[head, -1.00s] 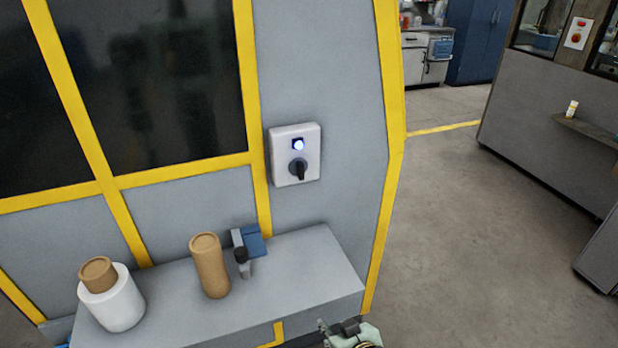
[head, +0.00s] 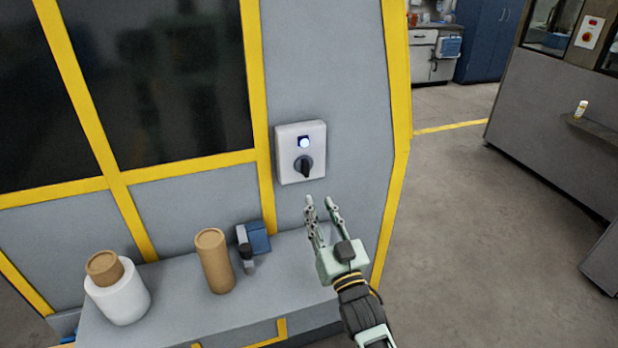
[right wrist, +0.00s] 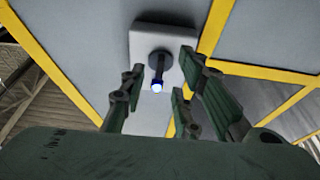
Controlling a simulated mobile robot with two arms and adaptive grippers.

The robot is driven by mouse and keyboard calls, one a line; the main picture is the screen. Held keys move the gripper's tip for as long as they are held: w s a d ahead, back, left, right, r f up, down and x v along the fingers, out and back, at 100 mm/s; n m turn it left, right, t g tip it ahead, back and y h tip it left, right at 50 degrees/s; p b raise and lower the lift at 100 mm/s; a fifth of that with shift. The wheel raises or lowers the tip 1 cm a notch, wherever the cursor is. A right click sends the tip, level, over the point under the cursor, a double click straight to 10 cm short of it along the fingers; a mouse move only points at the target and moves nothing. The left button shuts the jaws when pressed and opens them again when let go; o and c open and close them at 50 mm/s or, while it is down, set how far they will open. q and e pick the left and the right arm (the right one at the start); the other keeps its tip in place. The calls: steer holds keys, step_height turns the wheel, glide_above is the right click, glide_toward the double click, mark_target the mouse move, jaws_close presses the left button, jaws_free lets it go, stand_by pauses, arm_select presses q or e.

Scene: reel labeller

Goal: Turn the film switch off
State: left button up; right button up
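The film switch is a black rotary knob (head: 304,167) on a white box (head: 287,152) fixed to the grey machine panel. A lamp (head: 304,142) above the knob glows white-blue. In the right wrist view the knob (right wrist: 159,62) and the lit lamp (right wrist: 157,88) show between the fingers. My right gripper (head: 321,202) is open and empty, just below and right of the box, apart from the knob. My left gripper is not in view.
A grey ledge (head: 185,310) juts out below the switch. On it stand a white roll with a brown core (head: 122,298), a brown cylinder (head: 214,262) and a blue and black device (head: 256,240). Yellow frame bars edge the panel. Open floor (head: 450,220) lies to the right.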

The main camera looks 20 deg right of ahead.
mark_target(307, 173)
steer(key=shift+t, duration=0.4)
steer(key=x, duration=0.2)
steer(key=r+p+x, duration=0.1)
steer(key=x, duration=0.5)
steer(key=shift+a+r+p, duration=0.1)
steer(key=shift+r+p, duration=0.25)
steer(key=shift+c, duration=0.5)
jaws_close()
